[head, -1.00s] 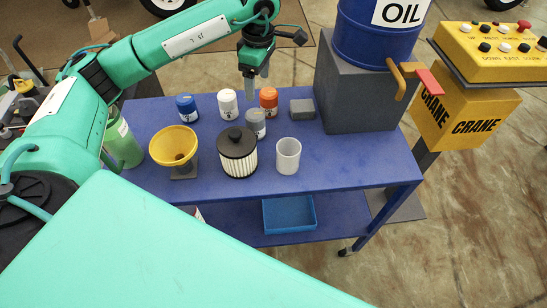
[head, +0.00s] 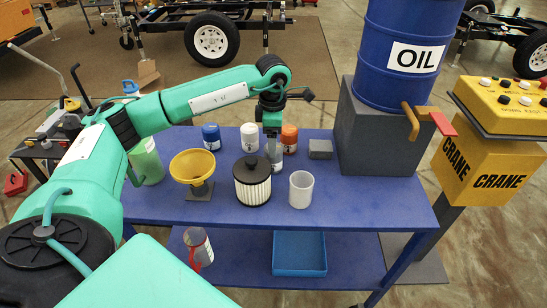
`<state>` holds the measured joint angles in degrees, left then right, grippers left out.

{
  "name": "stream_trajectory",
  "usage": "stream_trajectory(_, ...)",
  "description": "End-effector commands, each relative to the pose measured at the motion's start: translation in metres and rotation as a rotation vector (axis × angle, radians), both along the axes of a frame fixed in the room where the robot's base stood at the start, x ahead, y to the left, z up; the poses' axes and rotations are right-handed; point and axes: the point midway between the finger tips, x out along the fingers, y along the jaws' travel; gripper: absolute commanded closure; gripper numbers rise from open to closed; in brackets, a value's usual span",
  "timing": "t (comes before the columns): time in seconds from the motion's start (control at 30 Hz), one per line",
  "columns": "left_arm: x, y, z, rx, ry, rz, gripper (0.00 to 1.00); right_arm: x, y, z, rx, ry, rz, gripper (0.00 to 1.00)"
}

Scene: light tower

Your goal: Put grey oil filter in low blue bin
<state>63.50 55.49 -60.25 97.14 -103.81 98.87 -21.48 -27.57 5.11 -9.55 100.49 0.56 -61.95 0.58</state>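The grey oil filter (head: 274,158) stands on the blue table's top, between the white and orange filters and behind the clear cup. My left gripper (head: 272,142) points down right at it, with its fingers at the filter's upper part. The fingers overlap the filter, so I cannot tell whether they are closed on it. The low blue bin (head: 300,271) sits on the table's lower shelf, below the clear cup, and looks empty. My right gripper is out of view.
On the tabletop stand a blue filter (head: 211,136), a white filter (head: 250,137), an orange filter (head: 289,139), a yellow funnel (head: 192,166), a black-lidded pleated filter (head: 253,187) and a clear cup (head: 301,190). A red-handled jug (head: 198,248) is on the lower shelf.

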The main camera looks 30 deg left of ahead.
Motion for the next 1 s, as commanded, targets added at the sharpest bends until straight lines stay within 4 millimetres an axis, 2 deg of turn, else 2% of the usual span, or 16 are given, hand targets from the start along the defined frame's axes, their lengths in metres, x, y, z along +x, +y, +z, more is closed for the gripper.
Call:
stream_trajectory(0.33, -0.005, -0.005, -0.045, 0.001, 0.003, 0.000, 0.25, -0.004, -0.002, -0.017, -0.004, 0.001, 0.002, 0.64)
stream_trajectory(0.67, -0.005, -0.005, -0.052, 0.000, 0.001, -0.001, 0.27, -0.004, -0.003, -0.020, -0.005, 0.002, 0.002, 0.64)
stream_trajectory(0.9, -0.005, -0.005, -0.052, 0.000, 0.001, -0.001, 0.74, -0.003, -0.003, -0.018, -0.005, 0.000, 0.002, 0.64)
stream_trajectory(0.97, -0.005, -0.005, -0.051, 0.000, 0.000, -0.001, 0.86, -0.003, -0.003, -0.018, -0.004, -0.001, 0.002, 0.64)
stream_trajectory(1.0, -0.005, -0.005, -0.051, 0.000, 0.000, -0.001, 0.86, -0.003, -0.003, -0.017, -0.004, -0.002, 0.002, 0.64)
